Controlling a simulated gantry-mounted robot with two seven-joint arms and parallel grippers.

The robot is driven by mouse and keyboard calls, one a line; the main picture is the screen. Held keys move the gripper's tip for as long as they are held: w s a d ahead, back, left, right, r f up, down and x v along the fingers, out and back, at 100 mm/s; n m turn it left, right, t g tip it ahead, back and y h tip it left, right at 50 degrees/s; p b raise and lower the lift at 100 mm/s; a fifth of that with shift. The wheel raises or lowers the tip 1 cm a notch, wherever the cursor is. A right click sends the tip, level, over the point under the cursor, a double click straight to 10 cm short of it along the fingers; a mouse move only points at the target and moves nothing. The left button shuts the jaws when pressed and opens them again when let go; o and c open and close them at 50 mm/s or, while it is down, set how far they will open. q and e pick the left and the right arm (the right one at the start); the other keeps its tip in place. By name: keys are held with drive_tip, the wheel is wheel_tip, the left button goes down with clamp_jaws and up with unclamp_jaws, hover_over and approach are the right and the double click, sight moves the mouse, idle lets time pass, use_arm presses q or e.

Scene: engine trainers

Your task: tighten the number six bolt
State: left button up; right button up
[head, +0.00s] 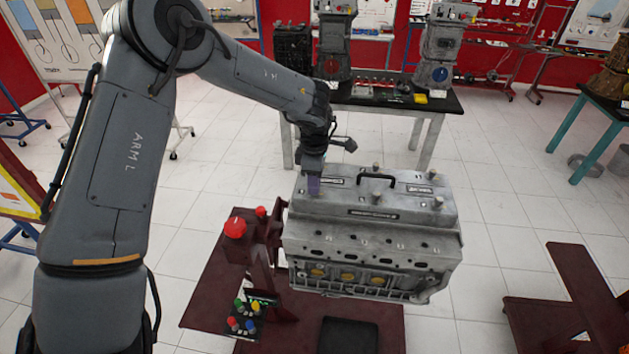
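The grey engine block (372,262) sits on a dark red stand, with a cover (350,195) on top that has a black handle. Bolts stand up from the cover, among them one at the back (377,169), one at the back right (432,174), one at the front right (437,203) and one near the middle front (376,198). I cannot read any bolt number. My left gripper (313,185) points down at the cover's left end, with a purple-blue part at its tip. It hides what lies under it, and I cannot tell whether it touches. My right gripper is out of view.
A red knob (234,227) and a small panel with coloured buttons (243,317) stand left of the engine. A black tray (348,335) lies in front. A workbench (400,98) with more engine parts stands behind. A dark red frame (580,300) is at the right.

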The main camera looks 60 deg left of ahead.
use_arm(q)
drive_tip(key=o, duration=0.3)
drive_tip(key=shift+o, duration=0.2)
wheel_tip(320, 180, up, 11)
drive_tip(key=shift+p, duration=0.3)
drive_tip(key=shift+f, duration=0.1)
idle(0.4)
